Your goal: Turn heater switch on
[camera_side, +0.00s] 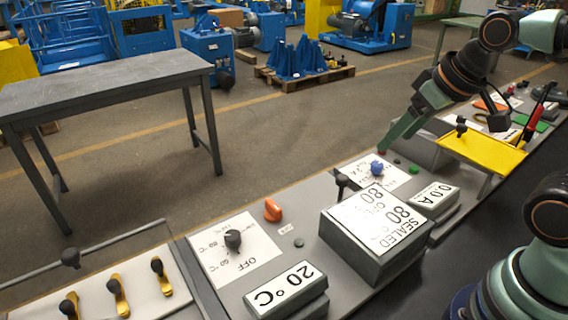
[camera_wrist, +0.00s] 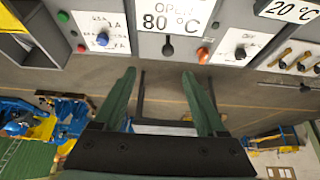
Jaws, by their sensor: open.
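The heater panel carries a black dial (camera_side: 233,240) on a white card marked OFF with temperature marks. An orange switch (camera_side: 272,210) and a small grey-green button (camera_side: 299,243) sit beside it. A display (camera_side: 286,290) reads 20 °C. In the wrist view the dial (camera_wrist: 240,53) and orange switch (camera_wrist: 203,55) are at upper right, with the display (camera_wrist: 288,8) above. I cannot read the switch's position. My gripper (camera_side: 385,148) hangs above the blue-knob panel, away from the heater panel. In the wrist view its fingers (camera_wrist: 160,75) are apart with nothing gripped.
A raised grey box (camera_side: 352,246) marked 80 and SEALED and a black lever (camera_side: 341,182) stand between the heater panel and the blue knob (camera_side: 377,168). A yellow tray (camera_side: 482,152) is at right. Several black-knobbed yellow levers (camera_side: 117,292) are at lower left.

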